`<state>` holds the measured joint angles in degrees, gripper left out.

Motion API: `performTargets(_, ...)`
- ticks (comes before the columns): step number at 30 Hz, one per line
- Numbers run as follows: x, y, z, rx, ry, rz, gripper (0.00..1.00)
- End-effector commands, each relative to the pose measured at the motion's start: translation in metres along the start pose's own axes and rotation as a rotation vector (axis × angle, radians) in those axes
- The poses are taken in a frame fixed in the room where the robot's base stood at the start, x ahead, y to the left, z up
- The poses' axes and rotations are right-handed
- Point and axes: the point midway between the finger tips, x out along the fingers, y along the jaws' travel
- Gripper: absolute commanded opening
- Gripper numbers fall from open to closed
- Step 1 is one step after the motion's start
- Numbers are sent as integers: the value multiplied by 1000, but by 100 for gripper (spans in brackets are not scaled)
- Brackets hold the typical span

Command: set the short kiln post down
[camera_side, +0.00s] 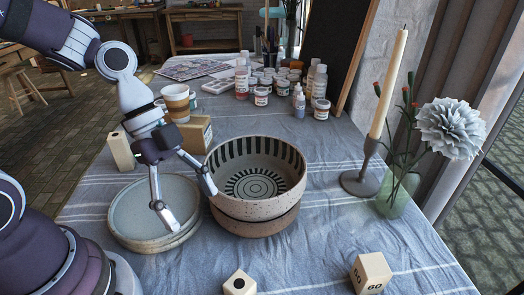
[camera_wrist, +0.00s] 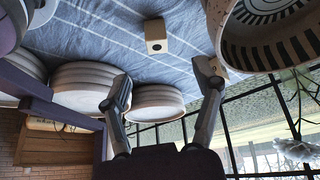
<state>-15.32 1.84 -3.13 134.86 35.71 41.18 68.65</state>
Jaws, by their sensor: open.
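Several pale block-like posts stand on the cloth, and I cannot tell for sure which one is the short kiln post. A small cream block with a dark dot (camera_side: 240,284) is at the front edge of the side view. A cream block marked 60 (camera_side: 370,273) sits at front right. A taller cream block (camera_side: 121,151) stands at the left. My gripper (camera_side: 187,200) is open and empty, one finger over the stacked plates and the other beside the bowl. In the wrist view a cream block with a dark hole (camera_wrist: 155,37) lies beyond my spread fingers (camera_wrist: 165,84).
Stacked grey plates (camera_side: 118,225) lie below my gripper. A speckled bowl (camera_side: 255,208) with a dark striped inside stands just right of it. A candle holder (camera_side: 362,181) and a glass vase (camera_side: 398,195) stand at the right. Paint jars (camera_side: 261,97) crowd the back. The front-centre cloth is mostly clear.

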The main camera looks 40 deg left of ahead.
Motion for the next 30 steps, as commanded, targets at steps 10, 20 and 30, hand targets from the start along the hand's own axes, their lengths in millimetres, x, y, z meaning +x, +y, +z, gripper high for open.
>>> performTargets(10, -89, 2, 30, -1102, -13, -618, 65)
performTargets(20, -98, 5, 34, -1254, 53, -678, 65)
performTargets(30, -146, -24, 73, -1516, 53, -758, 97)
